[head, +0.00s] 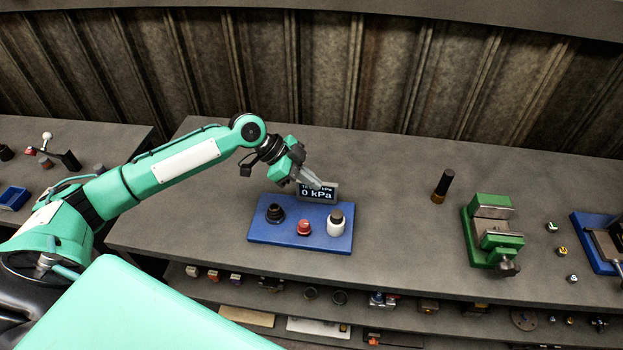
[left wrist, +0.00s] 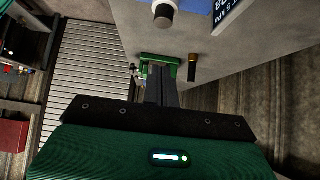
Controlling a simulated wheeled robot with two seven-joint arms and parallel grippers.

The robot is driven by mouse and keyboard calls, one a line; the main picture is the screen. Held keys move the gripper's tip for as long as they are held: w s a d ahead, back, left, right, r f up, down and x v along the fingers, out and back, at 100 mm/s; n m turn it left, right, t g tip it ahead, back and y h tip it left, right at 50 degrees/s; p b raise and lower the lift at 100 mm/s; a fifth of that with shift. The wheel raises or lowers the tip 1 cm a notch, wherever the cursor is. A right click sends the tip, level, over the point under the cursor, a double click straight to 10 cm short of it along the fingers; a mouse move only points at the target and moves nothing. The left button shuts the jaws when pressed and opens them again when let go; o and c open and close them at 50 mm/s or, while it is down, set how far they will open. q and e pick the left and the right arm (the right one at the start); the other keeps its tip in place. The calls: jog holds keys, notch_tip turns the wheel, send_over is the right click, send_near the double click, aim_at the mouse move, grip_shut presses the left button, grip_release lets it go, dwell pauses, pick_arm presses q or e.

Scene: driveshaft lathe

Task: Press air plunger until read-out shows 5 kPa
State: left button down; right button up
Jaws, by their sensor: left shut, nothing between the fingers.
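A blue plate (head: 275,236) on the bench carries a black knob (head: 275,212), a red button (head: 304,227) and a white cylinder with a dark cap (head: 336,223). No label tells me which one is the air plunger. The read-out (head: 317,194) stands at the plate's back edge and shows 0 kPa; its upper line is partly covered by my gripper. My left gripper (head: 316,184) is shut and empty, in front of the read-out's top and above and behind the plate. In the left wrist view its fingers (left wrist: 161,86) are together, with the white cylinder (left wrist: 164,10) beyond them. My right gripper is not in view.
A green vise (head: 490,235) and an upright black cylinder with a brass base (head: 442,185) stand to the right. Small parts and a blue fixture (head: 590,235) lie farther right. Bare bench surrounds the plate; a corrugated wall (head: 350,75) is behind.

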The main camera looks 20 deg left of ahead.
pick_arm(q)
jog(key=p, duration=0.3)
send_over(341, 214)
jog(key=a, duration=0.2)
jog(key=f, duration=0.5)
jog(key=shift+s+a, duration=0.2)
jog(key=shift+s, duration=0.2)
notch_tip(341, 214, down, 2)
jog(key=shift+a+f+p, duration=0.15)
jog(key=shift+f+p, duration=0.1)
jog(key=shift+p, duration=0.25)
jog(key=shift+f, duration=0.8)
